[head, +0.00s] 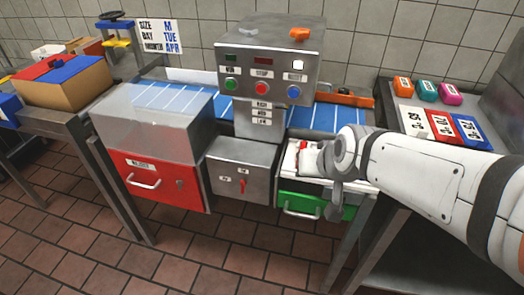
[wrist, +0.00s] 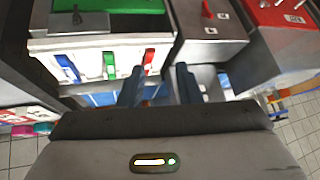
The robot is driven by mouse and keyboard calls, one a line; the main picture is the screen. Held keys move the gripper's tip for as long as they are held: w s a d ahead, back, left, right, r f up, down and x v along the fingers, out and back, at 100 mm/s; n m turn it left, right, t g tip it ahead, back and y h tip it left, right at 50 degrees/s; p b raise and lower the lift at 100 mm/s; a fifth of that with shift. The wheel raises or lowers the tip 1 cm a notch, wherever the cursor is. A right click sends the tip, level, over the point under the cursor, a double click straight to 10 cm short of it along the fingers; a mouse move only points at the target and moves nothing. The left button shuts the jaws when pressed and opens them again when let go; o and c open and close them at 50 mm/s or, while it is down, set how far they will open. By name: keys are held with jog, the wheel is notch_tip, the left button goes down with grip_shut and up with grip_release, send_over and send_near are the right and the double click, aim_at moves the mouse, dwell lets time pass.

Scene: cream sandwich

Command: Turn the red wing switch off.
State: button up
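A row of blue, green and red rocker-like switches sits on white plates above the green drawer. The red switch (wrist: 149,60) is at the right end of the row in the wrist view; in the head view it shows as a small red piece (head: 303,145) just left of my gripper. One end looks raised, but I cannot tell its setting. My gripper (wrist: 160,85) is open and empty, its fingers apart near the red switch; I cannot tell whether they touch it. In the head view my gripper (head: 323,160) hides the other switches.
The blue switch (wrist: 72,72) and green switch (wrist: 110,66) are close beside the red one. The grey box (head: 226,186) carries a separate red knob (head: 243,184). A button column (head: 268,65) stands behind. The green drawer (head: 300,206) is below.

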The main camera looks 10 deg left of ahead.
jog(key=w+a+f+t+y+b, duration=0.25)
jog(key=w+a+f+b, duration=0.3)
jog(key=a, duration=0.35)
jog(key=m+t+h+b, duration=0.3)
jog(key=t+h+b, duration=0.5)
jog(key=b, duration=1)
send_near(241, 186)
jog(key=w+y, duration=0.1)
jog(key=w, duration=0.1)
jog(key=shift+t, duration=0.35)
jog(key=w, duration=0.2)
jog(key=w+d+b, duration=0.1)
jog(key=w+b, duration=0.1)
jog(key=w, duration=0.1)
jog(key=shift+w+d+f, duration=0.15)
jog(key=shift+w+f, duration=0.2)
jog(key=shift+w+r+b, duration=0.15)
jog(key=shift+w+b, duration=0.2)
jog(key=shift+w, duration=0.3)
jog(key=shift+c, duration=0.5)
